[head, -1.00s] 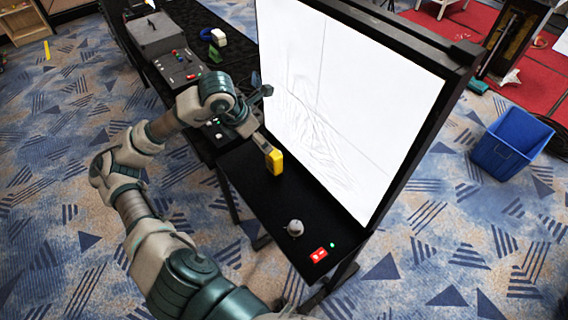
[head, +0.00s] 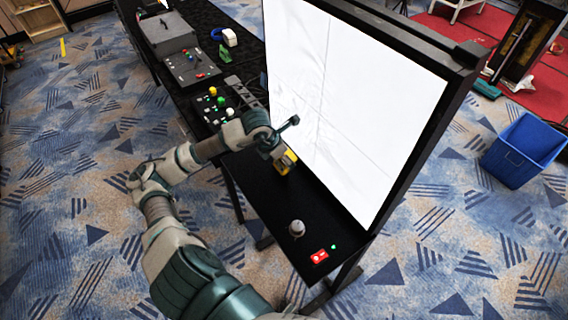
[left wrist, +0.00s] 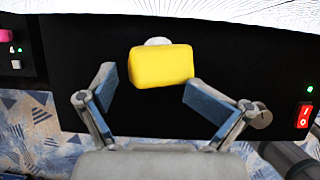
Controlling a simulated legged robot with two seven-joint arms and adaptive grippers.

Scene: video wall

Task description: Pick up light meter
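The light meter, a yellow block (left wrist: 160,68) with a white dome behind it, is on the black shelf in front of the white screen. In the left wrist view it lies just ahead of the fingers. In the head view the yellow body (head: 285,163) is partly hidden by my left gripper (head: 279,153). That gripper (left wrist: 149,80) is open, its blue-padded fingers apart on either side of the meter's near end, with dark gaps between pads and meter. My right gripper is not in view.
The large white screen (head: 350,85) rises right behind the shelf (head: 262,196). A grey knob (head: 297,228) and a red switch (head: 319,256) are toward its near end. A control panel with coloured buttons (head: 217,106) is to the left. A blue bin (head: 524,150) is on the floor at right.

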